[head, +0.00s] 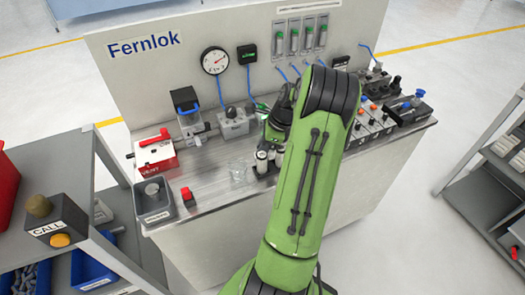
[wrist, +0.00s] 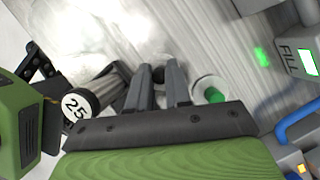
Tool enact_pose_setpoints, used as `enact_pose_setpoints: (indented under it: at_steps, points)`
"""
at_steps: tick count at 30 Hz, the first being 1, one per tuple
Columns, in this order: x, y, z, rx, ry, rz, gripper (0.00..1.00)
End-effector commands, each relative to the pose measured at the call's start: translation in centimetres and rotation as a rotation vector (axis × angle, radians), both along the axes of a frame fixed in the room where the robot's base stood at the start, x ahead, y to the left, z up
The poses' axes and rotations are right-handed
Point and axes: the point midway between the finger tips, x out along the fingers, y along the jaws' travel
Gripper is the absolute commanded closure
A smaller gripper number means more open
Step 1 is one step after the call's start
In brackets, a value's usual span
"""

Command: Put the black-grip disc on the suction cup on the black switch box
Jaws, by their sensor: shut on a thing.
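My gripper (wrist: 158,72) is low over the bench, its two grey fingers close together on a small dark rounded piece (wrist: 158,75). This may be the black grip of the disc; the disc itself cannot be made out clearly. In the head view my green arm hides most of the gripper and what it holds.
Several valve boxes (head: 375,122) line the bench's right. A red-and-white vent box (head: 155,152) and grey bin (head: 154,202) stand left.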

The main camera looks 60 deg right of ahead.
Motion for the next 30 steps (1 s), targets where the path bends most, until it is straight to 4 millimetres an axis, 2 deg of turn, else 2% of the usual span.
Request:
enact_pose_setpoints:
  at_steps: [9, 10, 15, 24, 26, 30]
  points:
    - [0.0, 0.0, -0.3, -0.001, 0.0, 0.002, 1.0]
    - [0.0, 0.0, -0.3, -0.002, -0.001, 0.002, 0.78]
    - [0.0, 0.0, -0.3, -0.001, 0.0, 0.002, 0.56]
    - [0.0, -0.1, 0.2, -0.002, -0.001, 0.001, 0.56]
    - [-0.3, -0.3, 1.1, -0.004, -0.002, 0.0, 0.56]
    - [-1.4, -1.1, 4.6, -0.006, -0.004, -0.001, 0.56]
